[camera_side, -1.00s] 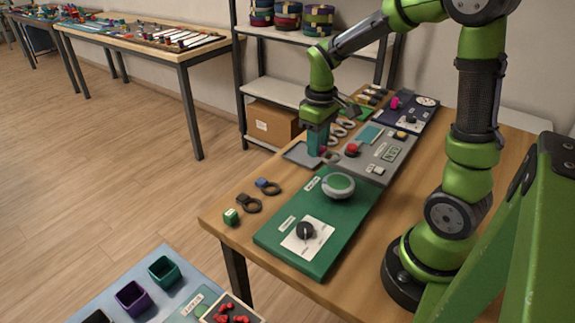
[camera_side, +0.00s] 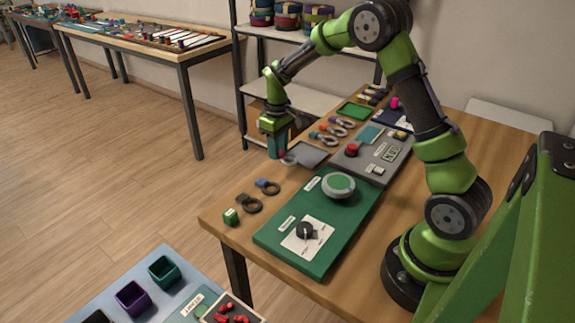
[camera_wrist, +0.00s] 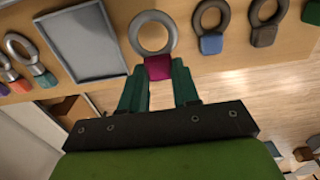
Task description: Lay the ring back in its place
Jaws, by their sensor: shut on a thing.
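My gripper (camera_side: 277,151) is shut on a ring with a magenta tab, over the left edge of the table, beside the grey tray (camera_side: 297,148). In the wrist view the silver ring (camera_wrist: 134,32) points away from my gripper (camera_wrist: 159,75), and its magenta tab (camera_wrist: 158,68) sits between the teal fingertips. The ring also shows small in the side view (camera_side: 289,160). The tray is bare inside. I cannot tell how high the ring is above the table.
Two dark rings, one with a blue tab (camera_side: 268,187) and one with a dark tab (camera_side: 249,205), lie nearer the front. Several silver rings (camera_side: 333,129) with coloured tabs lie beyond the tray. A green cube (camera_side: 231,217) and a green panel (camera_side: 275,239) are near the front.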

